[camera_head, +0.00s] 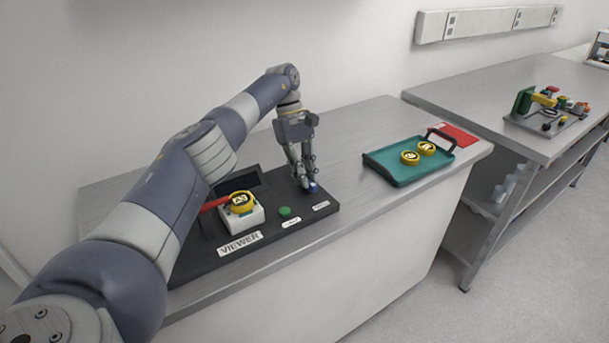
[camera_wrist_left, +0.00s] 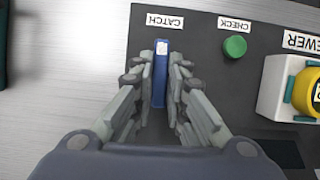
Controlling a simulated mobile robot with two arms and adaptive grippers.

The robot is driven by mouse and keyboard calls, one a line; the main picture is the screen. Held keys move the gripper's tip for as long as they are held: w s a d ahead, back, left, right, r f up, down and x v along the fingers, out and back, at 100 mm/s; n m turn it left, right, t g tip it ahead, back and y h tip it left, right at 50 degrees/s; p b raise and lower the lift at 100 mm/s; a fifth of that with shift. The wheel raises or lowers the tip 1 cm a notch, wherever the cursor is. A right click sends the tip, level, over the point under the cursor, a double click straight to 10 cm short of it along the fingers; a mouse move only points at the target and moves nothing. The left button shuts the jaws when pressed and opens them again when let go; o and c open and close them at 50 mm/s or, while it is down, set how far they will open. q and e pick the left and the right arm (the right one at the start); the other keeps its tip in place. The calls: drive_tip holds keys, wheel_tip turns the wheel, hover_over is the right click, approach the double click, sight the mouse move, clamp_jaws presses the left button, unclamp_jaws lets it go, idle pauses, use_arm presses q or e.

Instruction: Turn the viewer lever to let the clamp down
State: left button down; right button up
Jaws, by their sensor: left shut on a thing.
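The viewer is a black base plate (camera_head: 330,208) on the bench with a white block (camera_head: 238,222) carrying a yellow disc marked A3 (camera_head: 241,200). A red bar (camera_head: 215,203) lies just left of the disc; part of it is hidden behind my arm. A blue lever (camera_head: 314,187) stands at the plate's right end, by the CATCH label (camera_wrist_left: 165,21). My left gripper (camera_head: 308,184) points down, shut on this blue lever (camera_wrist_left: 160,85); the fingers flank it in the left wrist view. A green CHECK button (camera_head: 285,211) sits between lever and block. My right gripper is out of view.
A teal tray (camera_head: 385,171) with two yellow discs (camera_head: 411,157) stands to the right, with a red flat item (camera_head: 461,137) behind it. A second bench (camera_head: 470,93) holds a small rack of coloured parts (camera_head: 549,107). The bench between plate and tray is clear.

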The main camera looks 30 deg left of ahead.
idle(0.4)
use_arm(q)
drive_tip(key=c, duration=1.6)
unclamp_jaws()
wheel_tip(320, 180, up, 10)
drive_tip(key=shift+w, duration=0.1)
